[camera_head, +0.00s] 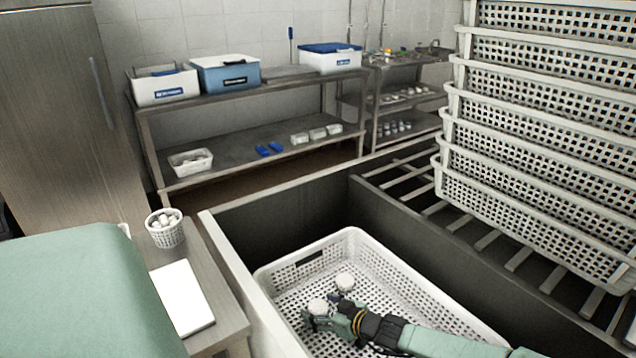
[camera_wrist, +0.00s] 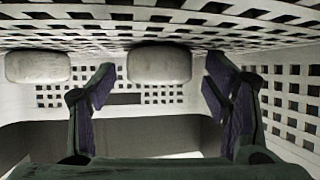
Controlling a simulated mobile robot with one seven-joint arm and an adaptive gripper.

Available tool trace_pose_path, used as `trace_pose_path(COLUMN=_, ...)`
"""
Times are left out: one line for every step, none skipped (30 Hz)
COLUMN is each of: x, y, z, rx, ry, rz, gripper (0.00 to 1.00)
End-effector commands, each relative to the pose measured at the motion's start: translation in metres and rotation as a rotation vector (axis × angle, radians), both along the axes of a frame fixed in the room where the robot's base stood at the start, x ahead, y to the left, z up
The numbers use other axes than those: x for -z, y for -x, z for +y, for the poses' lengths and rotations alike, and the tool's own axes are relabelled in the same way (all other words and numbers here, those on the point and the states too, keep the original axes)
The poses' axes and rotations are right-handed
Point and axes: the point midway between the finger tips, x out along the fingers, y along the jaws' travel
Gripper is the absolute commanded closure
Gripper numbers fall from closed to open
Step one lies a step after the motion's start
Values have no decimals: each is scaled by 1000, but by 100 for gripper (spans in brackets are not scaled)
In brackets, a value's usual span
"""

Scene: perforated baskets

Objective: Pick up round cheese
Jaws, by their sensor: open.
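Two round white cheeses lie on the floor of a white perforated basket (camera_head: 375,262). One cheese (camera_head: 318,307) is beside my gripper's fingers in the head view; the other cheese (camera_head: 345,281) lies a little farther back. In the wrist view, one cheese (camera_wrist: 159,64) sits centred between and just beyond the fingertips. The other cheese (camera_wrist: 38,67) is to the left, outside the fingers. My gripper (camera_wrist: 160,82) is open with nothing held. It also shows low inside the basket in the head view (camera_head: 322,314). Whether a finger touches a cheese cannot be told.
The basket's walls surround my gripper; its perforated floor and side wall are close in the wrist view. A tall stack of baskets (camera_head: 545,130) stands at right. A small basket (camera_head: 165,230) and a white board (camera_head: 182,298) are on the left table.

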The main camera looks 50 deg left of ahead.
Motion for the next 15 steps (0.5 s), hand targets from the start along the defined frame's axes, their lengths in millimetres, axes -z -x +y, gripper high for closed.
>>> trace_pose_path(x=0, y=0, z=0, rx=0, ry=0, rz=0, gripper=30)
trace_pose_path(x=1, y=0, z=0, rx=0, ry=0, rz=0, gripper=30)
trace_pose_path(x=1, y=0, z=0, rx=0, ry=0, rz=0, gripper=30)
trace_pose_path(x=1, y=0, z=0, rx=0, ry=0, rz=0, gripper=30)
trace_pose_path(x=1, y=0, z=0, rx=0, ry=0, rz=0, gripper=30)
trace_pose_path(x=0, y=0, z=0, rx=0, ry=0, rz=0, gripper=32)
trace_pose_path(x=0, y=0, z=0, rx=0, ry=0, rz=0, gripper=34)
trace_pose_path(x=0, y=0, z=0, rx=0, ry=0, rz=0, gripper=36)
trace_pose_path(x=0, y=0, z=0, rx=0, ry=0, rz=0, gripper=39)
trace_pose_path(x=0, y=0, z=0, rx=0, ry=0, rz=0, gripper=41)
trace_pose_path(x=0, y=0, z=0, rx=0, ry=0, rz=0, gripper=43)
trace_pose_path(x=0, y=0, z=0, rx=0, ry=0, rz=0, gripper=45)
trace_pose_path(x=0, y=0, z=0, rx=0, ry=0, rz=0, gripper=47)
trace_pose_path(x=0, y=0, z=0, rx=0, ry=0, rz=0, gripper=49)
trace_pose_path(x=1, y=0, z=0, rx=1, ry=0, rz=0, gripper=52)
